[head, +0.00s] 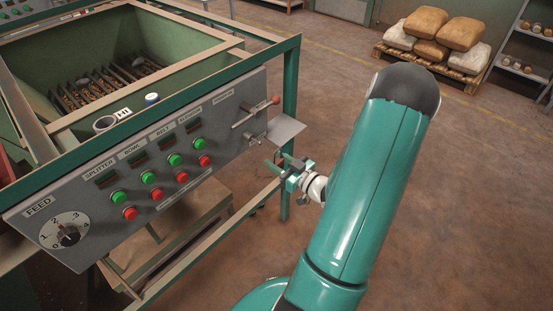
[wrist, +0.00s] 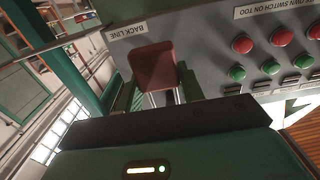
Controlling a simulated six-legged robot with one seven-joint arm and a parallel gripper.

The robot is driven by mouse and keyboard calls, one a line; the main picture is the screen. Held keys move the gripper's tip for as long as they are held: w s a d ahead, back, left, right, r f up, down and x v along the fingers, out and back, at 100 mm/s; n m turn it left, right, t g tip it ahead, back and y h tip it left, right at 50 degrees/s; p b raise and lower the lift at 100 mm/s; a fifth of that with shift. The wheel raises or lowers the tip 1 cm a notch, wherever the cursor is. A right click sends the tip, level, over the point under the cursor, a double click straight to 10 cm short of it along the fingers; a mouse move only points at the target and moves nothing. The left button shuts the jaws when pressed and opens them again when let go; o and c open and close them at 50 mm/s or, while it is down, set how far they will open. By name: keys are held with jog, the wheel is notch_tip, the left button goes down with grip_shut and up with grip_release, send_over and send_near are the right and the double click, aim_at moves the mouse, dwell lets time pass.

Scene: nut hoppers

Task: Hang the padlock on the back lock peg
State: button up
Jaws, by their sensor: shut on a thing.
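The padlock (wrist: 153,68) has a reddish-brown body and a silver shackle. It shows in the wrist view between the green fingers of my gripper (wrist: 158,97), which is shut on it. The dark front of the gripper hides the lower part of the shackle in the picture. In the head view my gripper (head: 279,160) is just off the panel's right end, below a grey plate. The padlock is too small there to make out. A short metal peg (head: 257,138) sticks out of the panel under the red-tipped lever, above and left of my gripper. The padlock looks apart from it.
The grey control panel (head: 85,245) carries a dial and red and green buttons. The red-tipped lever (head: 258,111) and grey plate (head: 287,129) project near its right end. A green frame post (head: 290,85) stands behind. A "BACK LINE" label (wrist: 127,32) shows in the wrist view.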

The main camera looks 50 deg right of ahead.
jog(key=shift+w+d+f, duration=0.1)
jog(key=shift+w+d, duration=0.1)
jog(key=shift+w+a, duration=0.1)
jog(key=shift+w, duration=0.55)
jog(key=shift+w+f, duration=0.25)
jog(key=shift+w, duration=1.1)
jog(key=shift+w+f, duration=0.3)
jog(key=shift+w, duration=1.05)
jog(key=shift+w+f, duration=0.25)
jog(key=shift+w, duration=1.1)
jog(key=o, duration=1.1)
